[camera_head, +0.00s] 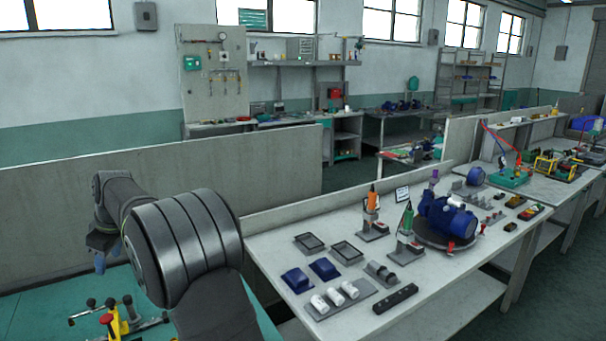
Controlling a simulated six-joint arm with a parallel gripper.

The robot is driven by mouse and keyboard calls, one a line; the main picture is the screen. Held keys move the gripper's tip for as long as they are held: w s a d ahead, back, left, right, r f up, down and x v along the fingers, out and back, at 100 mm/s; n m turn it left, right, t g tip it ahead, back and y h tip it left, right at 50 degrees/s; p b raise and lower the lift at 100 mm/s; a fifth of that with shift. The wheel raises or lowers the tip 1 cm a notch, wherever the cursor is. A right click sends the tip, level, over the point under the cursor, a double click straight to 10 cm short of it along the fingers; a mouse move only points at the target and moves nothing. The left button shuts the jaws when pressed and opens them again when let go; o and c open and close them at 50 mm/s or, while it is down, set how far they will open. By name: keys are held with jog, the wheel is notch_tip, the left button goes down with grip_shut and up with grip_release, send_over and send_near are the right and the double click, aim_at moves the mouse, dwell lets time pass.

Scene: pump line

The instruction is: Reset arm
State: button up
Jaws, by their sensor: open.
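My arm is at the lower left, with its large dark grey joint in the foreground. It bends away to the left, and my gripper (100,262) hangs at its far end, pointing down over a teal surface (35,300). The gripper is small and partly hidden in the picture; it is open, and I see nothing held in it. It is well apart from the items on the white workbench to the right.
The white workbench (455,285) holds a blue pump (445,217) on a dark round plate, orange (372,201) and green (408,219) tools on stands, two trays, blue covers and white cylinders. A grey partition (200,170) stands behind my arm. Yellow-and-black hardware (115,320) is below.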

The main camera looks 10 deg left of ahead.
jog(key=shift+s+d+r+n, duration=0.7)
jog(key=shift+s+d+n, duration=0.1)
jog(key=shift+n, duration=0.3)
jog(key=shift+s+d+r+n, duration=0.7)
jog(key=shift+d+n, duration=0.1)
jog(key=shift+n, duration=0.3)
